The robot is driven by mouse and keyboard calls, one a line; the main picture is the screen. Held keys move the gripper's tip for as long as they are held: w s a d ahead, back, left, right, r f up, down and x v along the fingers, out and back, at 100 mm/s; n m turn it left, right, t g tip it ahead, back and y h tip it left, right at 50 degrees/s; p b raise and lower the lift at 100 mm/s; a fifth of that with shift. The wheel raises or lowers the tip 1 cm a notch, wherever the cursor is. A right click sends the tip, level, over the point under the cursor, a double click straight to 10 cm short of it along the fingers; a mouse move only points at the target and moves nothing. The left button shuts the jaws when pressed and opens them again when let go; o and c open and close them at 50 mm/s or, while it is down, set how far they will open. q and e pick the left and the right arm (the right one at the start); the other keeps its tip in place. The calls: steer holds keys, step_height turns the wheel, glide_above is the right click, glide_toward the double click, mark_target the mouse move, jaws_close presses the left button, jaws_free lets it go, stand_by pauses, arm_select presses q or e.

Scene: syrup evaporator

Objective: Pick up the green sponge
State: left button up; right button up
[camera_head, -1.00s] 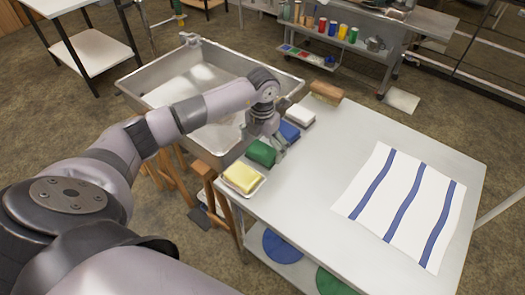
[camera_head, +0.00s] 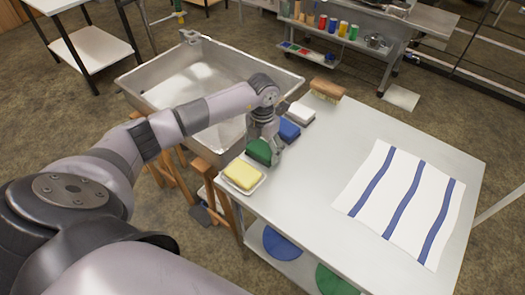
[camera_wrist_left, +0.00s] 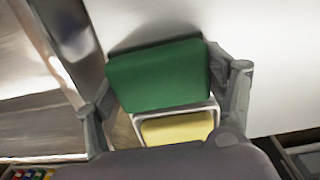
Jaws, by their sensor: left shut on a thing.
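The green sponge (camera_head: 259,151) is at the left edge of the white table, between a yellow sponge and a blue sponge. My left gripper (camera_head: 268,148) comes down over it from above. In the left wrist view the green sponge (camera_wrist_left: 158,76) lies between the two fingers of my left gripper (camera_wrist_left: 165,95), one on each side, and the gripper is shut on it. The sponge looks slightly tilted in the head view. I cannot tell whether it still touches the table. My right gripper is not in view.
A yellow sponge (camera_head: 242,174) on a white dish is close in front, with a blue sponge (camera_head: 289,130), a white sponge (camera_head: 301,113) and a brush (camera_head: 327,90) behind. A metal sink (camera_head: 150,80) adjoins left. A striped towel (camera_head: 400,205) lies right; the table's middle is clear.

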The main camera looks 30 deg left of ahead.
mark_target(263, 147)
arm_select(q)
steer(key=shift+c, duration=0.9)
steer(key=shift+r, duration=0.1)
step_height(263, 147, up, 20)
steer(key=b, duration=0.2)
